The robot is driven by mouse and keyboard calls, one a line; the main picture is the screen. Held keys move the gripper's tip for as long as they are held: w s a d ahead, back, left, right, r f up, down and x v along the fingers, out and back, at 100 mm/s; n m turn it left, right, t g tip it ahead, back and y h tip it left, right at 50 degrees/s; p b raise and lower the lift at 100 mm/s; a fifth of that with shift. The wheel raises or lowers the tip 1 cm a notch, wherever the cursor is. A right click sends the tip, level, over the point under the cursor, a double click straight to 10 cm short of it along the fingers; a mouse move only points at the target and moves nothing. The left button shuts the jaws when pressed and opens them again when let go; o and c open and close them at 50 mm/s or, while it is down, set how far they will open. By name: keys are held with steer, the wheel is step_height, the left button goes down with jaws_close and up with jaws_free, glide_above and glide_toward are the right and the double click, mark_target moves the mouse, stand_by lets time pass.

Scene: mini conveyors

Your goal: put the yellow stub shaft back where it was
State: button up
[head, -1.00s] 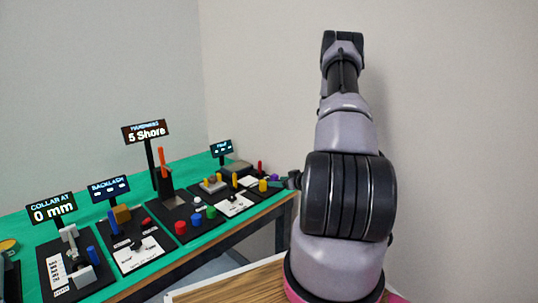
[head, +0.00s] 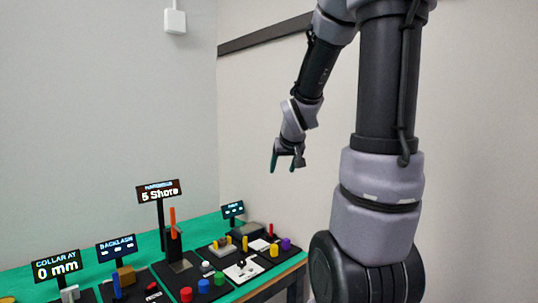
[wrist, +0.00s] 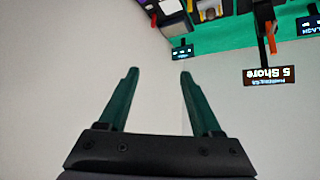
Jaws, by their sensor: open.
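Several small yellow upright pieces stand at the far right end of the bench in the head view. One yellow piece (head: 274,250) is on the last black board, near a purple piece (head: 286,243) and a thin red post (head: 271,230). Another yellow piece (head: 245,243) stands to its left. I cannot tell which is the stub shaft. My gripper (head: 286,161) is open and empty, raised well above the bench's far end. In the wrist view its two green fingers (wrist: 158,80) are apart with only plain wall between them.
Black boards with signs line the green bench (head: 205,226). The "5 Shore" sign (head: 158,191) stands tall on a post beside an orange upright (head: 172,219). A small sign (head: 233,209) stands at the far end. Red, blue and green knobs stand in front. Air around my gripper is clear.

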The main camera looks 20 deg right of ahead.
steer(key=s+a+r+g+y, duration=0.1)
steer(key=s+a+r+y, duration=0.1)
steer(key=s+a, duration=0.4)
steer(key=s+a+r+m+y, duration=0.1)
steer(key=s+a+r, duration=0.4)
steer(key=s, duration=0.8)
steer(key=shift+a+r+m+g+y, duration=0.35)
steer(key=shift+a+y, duration=0.25)
steer(key=shift+a, duration=0.4)
